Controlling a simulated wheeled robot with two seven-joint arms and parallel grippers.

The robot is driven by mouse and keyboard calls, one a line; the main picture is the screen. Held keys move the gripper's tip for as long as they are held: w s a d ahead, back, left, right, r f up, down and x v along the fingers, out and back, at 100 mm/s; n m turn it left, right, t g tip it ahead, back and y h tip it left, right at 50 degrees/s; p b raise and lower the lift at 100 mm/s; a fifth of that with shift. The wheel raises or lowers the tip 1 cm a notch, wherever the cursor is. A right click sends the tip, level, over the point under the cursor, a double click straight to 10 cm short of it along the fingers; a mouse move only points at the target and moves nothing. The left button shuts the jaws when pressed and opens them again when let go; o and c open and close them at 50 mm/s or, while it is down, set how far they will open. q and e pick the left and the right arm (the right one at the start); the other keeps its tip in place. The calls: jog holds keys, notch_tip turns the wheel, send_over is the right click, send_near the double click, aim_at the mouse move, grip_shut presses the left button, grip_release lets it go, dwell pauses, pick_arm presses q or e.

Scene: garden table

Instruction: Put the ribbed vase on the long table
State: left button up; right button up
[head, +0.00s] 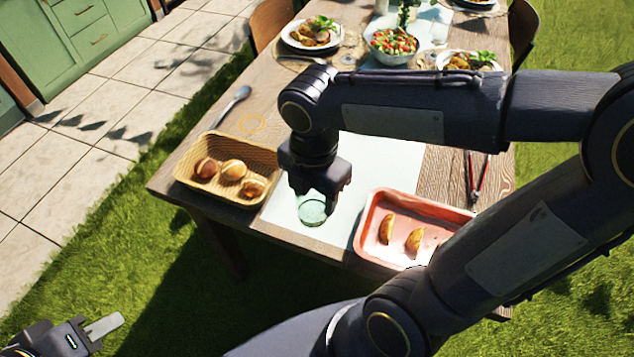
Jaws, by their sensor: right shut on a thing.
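My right gripper (318,187) points down over the near part of the long wooden table (435,180). It is shut on a small greenish, see-through vessel, which looks like the ribbed vase (312,210). Only the vessel's lower part shows; the gripper hides the rest, and ribs are hard to make out. It is over the pale runner (278,213), between the basket and the red tray. I cannot tell whether it touches the table. My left gripper (105,326) is at the lower left, over grass and away from the table; its jaw opening is unclear.
A wicker basket (183,178) with bread rolls stands left, a red tray (365,222) with potato wedges right. A spoon (237,97) and red-handled tongs (477,180) lie nearby. A salad bowl (392,58) and plated food (311,34) stand farther back. Chairs (270,22) flank the table.

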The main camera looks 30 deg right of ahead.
jog(key=shift+w+d+f+b, duration=0.1)
jog(key=shift+w+d+f, duration=1.15)
jog(key=shift+w+f, duration=0.65)
jog(key=shift+w+d+f+b, duration=0.15)
jog(key=shift+w+d+f, duration=1.25)
jog(key=shift+f, duration=0.8)
jog(key=shift+w+d+f+b, duration=0.1)
jog(key=shift+w+d+f, duration=1.05)
jog(key=shift+w+f, duration=0.75)
jog(key=shift+s+f, duration=0.15)
jog(key=shift+f, duration=0.1)
jog(key=shift+f, duration=0.15)
jog(key=o, duration=1.1)
